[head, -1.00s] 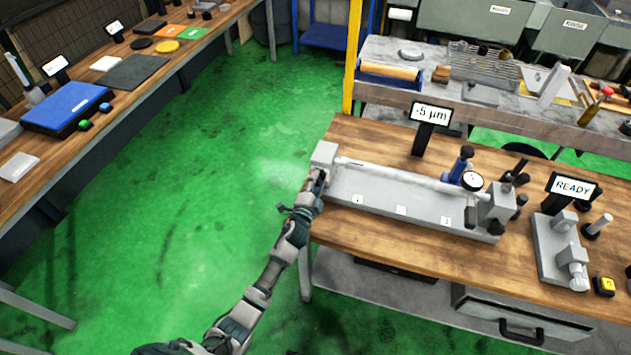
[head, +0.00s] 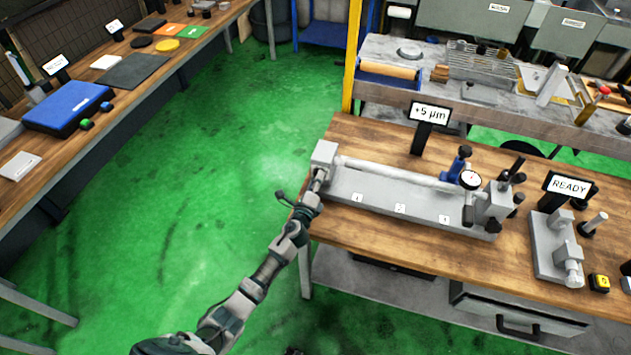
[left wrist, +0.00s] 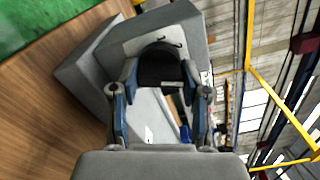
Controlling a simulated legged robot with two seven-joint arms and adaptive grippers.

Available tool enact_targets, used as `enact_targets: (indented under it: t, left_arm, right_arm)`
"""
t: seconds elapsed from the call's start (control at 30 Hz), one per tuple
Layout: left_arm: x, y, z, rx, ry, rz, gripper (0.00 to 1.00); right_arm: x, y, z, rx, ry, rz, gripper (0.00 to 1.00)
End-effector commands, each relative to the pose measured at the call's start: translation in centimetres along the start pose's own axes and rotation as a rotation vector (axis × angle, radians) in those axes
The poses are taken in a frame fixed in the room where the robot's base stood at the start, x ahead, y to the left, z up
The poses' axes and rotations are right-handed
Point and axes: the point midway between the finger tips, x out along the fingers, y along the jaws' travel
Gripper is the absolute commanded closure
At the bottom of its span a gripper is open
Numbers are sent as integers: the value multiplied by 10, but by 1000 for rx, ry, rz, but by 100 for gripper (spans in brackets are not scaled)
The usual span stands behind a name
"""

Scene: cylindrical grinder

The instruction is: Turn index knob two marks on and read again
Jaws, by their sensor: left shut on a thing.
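My left gripper (head: 317,188) is at the left end of the grey bench fixture, at its headstock (head: 324,155). In the left wrist view its two fingers (left wrist: 160,105) are closed on the sides of a round black knob (left wrist: 160,66) on the headstock's face. Marks beside the knob are too small to read. A long pale cylinder (head: 400,172) lies between the headstock and the right-hand end block (head: 495,205). A dial gauge (head: 470,180) stands near its right end. The display (head: 430,113) behind the fixture reads +5 µm. My right gripper is not in view.
A READY sign (head: 569,187) and a smaller grey fixture (head: 556,245) stand at the right of the wooden bench. Number tags sit along the main fixture's front. A back shelf holds a roller (head: 389,69). Green floor is clear at left.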

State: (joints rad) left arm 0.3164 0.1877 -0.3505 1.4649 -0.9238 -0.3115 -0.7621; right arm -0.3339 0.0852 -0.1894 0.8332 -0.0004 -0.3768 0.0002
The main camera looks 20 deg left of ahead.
Motion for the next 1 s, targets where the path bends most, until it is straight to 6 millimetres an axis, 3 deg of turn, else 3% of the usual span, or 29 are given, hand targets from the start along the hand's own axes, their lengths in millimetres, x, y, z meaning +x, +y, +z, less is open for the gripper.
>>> enact_targets:
  t: [0.03, 0.53, 0.57, 0.63, 1.0]
  left_arm:
    - [3, -7, 2, 7, -1, -12, 89]
    - [3, -7, 1, 21, -1, -12, 89]
    - [3, -7, 1, 21, -1, -12, 47]
    - [3, -7, 1, 20, -1, -12, 29]
    - [-6, -2, 1, 20, -1, -5, 29]
  right_arm:
    - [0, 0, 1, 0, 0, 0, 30]
    - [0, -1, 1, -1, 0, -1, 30]
    - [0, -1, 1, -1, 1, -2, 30]
    - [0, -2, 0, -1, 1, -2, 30]
    - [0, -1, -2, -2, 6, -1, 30]
